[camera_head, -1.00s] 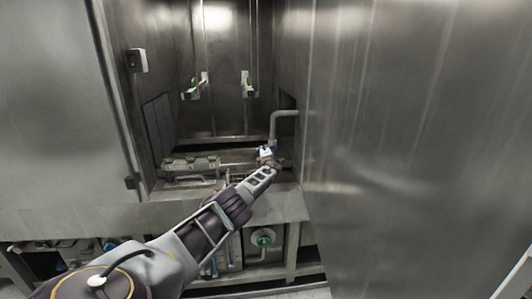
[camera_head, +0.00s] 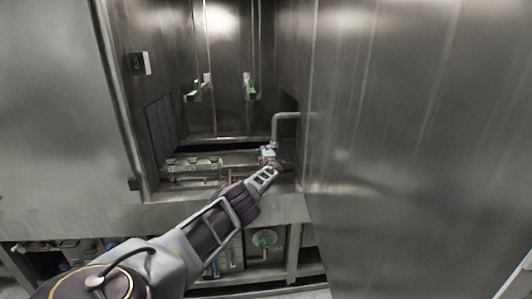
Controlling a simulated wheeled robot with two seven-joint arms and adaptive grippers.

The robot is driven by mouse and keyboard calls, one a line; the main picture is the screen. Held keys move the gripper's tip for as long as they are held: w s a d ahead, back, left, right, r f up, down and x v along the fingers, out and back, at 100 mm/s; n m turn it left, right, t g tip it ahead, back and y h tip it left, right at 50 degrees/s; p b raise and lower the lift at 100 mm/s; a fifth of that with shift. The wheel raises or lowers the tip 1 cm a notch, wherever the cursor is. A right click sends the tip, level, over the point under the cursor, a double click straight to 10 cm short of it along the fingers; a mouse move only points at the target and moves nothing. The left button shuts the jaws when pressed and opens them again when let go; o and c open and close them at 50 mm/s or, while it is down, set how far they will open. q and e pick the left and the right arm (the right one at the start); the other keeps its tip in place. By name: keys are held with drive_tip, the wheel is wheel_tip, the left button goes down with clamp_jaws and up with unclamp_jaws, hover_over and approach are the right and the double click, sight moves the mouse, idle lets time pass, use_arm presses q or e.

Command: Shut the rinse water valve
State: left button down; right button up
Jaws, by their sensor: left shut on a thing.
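A small valve (camera_head: 267,152) with white and bluish parts sits at the foot of a bent grey pipe (camera_head: 275,128), at the right of the washer's open bay. My left gripper (camera_head: 270,168) reaches in from the lower left and is shut at this valve, on its near side. The fingertips are small and partly merge with the valve, so the exact part they hold is hard to make out. My right gripper does not show.
A manifold with green knobs (camera_head: 193,163) lies left of the valve. A green round knob (camera_head: 264,240) sits below the ledge. A large steel panel (camera_head: 420,150) closes off the right side. Two green-marked brackets hang on the back wall.

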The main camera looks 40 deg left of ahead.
use_arm(q)
drive_tip(key=shift+r+m, duration=0.1)
drive_tip(key=shift+m, duration=0.2)
idle(0.5)
drive_tip(key=c, duration=1.3)
unclamp_jaws()
drive_tip(key=shift+w+d, duration=0.1)
drive_tip(key=shift+f+n, duration=0.3)
drive_tip(key=shift+n, duration=0.3)
